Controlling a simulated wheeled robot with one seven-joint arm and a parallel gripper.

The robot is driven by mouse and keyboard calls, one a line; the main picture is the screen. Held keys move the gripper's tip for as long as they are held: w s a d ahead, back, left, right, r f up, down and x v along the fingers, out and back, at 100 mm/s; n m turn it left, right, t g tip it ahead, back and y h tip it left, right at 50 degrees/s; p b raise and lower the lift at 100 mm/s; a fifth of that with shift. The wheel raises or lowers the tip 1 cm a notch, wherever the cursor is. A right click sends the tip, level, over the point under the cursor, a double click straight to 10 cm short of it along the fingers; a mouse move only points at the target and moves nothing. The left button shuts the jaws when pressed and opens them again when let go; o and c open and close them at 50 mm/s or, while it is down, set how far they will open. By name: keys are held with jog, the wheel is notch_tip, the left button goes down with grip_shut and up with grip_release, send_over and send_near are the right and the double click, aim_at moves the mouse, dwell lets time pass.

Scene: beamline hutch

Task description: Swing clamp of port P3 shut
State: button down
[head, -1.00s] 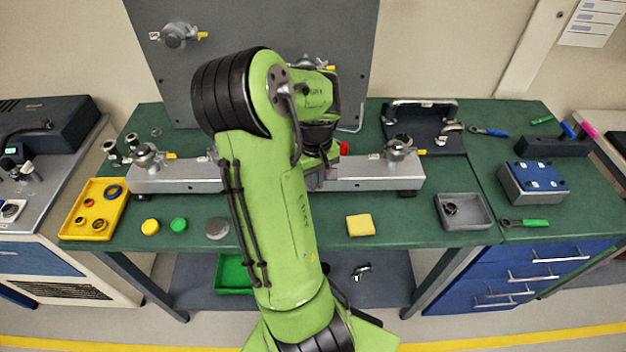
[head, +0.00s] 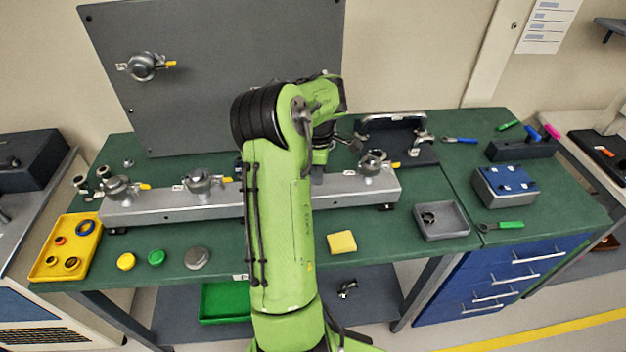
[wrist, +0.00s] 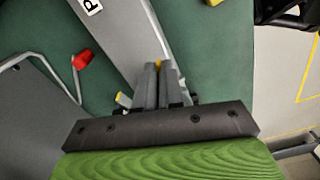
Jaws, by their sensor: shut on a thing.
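A grey metal rail (head: 225,201) on the green bench carries several ports with clamps and yellow tabs. The left port (head: 118,187), the second port (head: 201,181) and the right port (head: 373,162) show in the head view. My arm hides part of the rail between the second and right ports. In the wrist view my gripper (wrist: 158,72) is shut, with a bit of yellow, seemingly a clamp tab (wrist: 160,64), between its fingertips. The rail (wrist: 115,35) runs beside it with a cut-off label starting with P. The clamp's body is hidden behind the fingers, so its angle cannot be told.
A tall dark panel (head: 210,60) with another port (head: 143,66) stands behind the rail. A red piece (wrist: 82,60) on a bent wire is left of my gripper in the wrist view. A yellow tray (head: 52,268), yellow block (head: 342,242) and grey tray (head: 420,232) lie in front.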

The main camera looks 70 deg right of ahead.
jog(key=shift+w+d+n+p, duration=0.3)
jog(key=shift+d+n+p, duration=0.1)
jog(key=shift+d+n, duration=0.4)
jog(key=shift+w+d+n+p, duration=0.25)
jog(key=shift+d+n+p, duration=0.1)
jog(key=shift+d+n, duration=0.4)
jog(key=shift+r, duration=0.1)
